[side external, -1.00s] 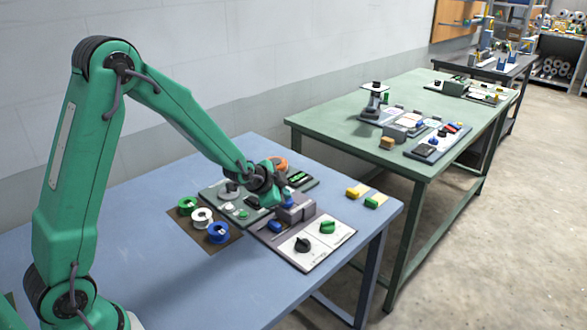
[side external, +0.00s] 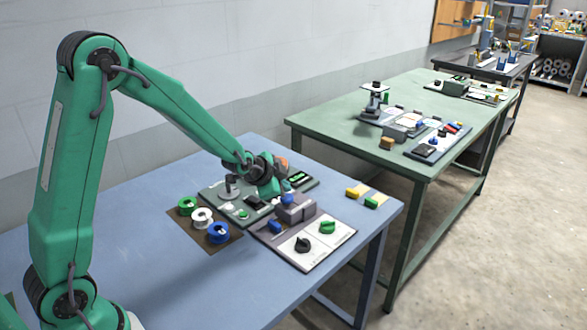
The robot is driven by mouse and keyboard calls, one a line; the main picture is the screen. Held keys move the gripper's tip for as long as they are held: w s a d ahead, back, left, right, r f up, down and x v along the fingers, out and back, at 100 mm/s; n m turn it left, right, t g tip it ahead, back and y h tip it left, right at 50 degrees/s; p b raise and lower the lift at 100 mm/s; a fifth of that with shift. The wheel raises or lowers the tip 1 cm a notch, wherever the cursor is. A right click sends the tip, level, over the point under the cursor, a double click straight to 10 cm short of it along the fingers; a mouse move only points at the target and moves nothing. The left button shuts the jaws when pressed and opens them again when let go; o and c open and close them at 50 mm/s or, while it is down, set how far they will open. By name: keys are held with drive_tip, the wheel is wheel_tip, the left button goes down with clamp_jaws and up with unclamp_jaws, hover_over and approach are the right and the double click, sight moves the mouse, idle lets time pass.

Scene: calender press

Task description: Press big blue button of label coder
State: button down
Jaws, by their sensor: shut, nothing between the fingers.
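My gripper (side external: 270,190) is shut and empty, pointing down over the right part of a dark green panel (side external: 210,192) on the blue table. I cannot tell whether its tip touches anything. A blue round part (side external: 288,200) sits on a grey block just right of the gripper. Another blue part (side external: 275,227) lies in front of that block, on the panel (side external: 308,262) with a black knob and a green knob. No label marks the label coder, so I cannot tell which panel it is. My gripper hides part of the green panel.
Green, white and blue spools (side external: 202,217) stand on a brown mat left of the panels. Yellow and green blocks (side external: 362,196) lie near the blue table's (side external: 130,230) right edge. A green table (side external: 325,122) with more devices stands behind. The blue table's front left is clear.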

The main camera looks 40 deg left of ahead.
drive_tip(key=shift+r, duration=0.15)
drive_tip(key=shift+r, duration=2.4)
drive_tip(key=s+d+r+n+g, duration=0.1)
drive_tip(key=s+r+n, duration=0.1)
drive_tip(key=s, duration=0.8)
drive_tip(key=s+d+r+n+g, duration=0.1)
drive_tip(key=s+d+r+n, duration=0.1)
drive_tip(key=s, duration=0.8)
drive_tip(key=s+d+r+n+g+h, duration=0.1)
drive_tip(key=s+r, duration=0.4)
drive_tip(key=s, duration=0.5)
drive_tip(key=d+n, duration=0.1)
drive_tip(key=n, duration=0.1)
drive_tip(key=shift+r+n+g, duration=0.25)
drive_tip(key=shift+n+g, duration=0.05)
drive_tip(key=shift+n, duration=0.1)
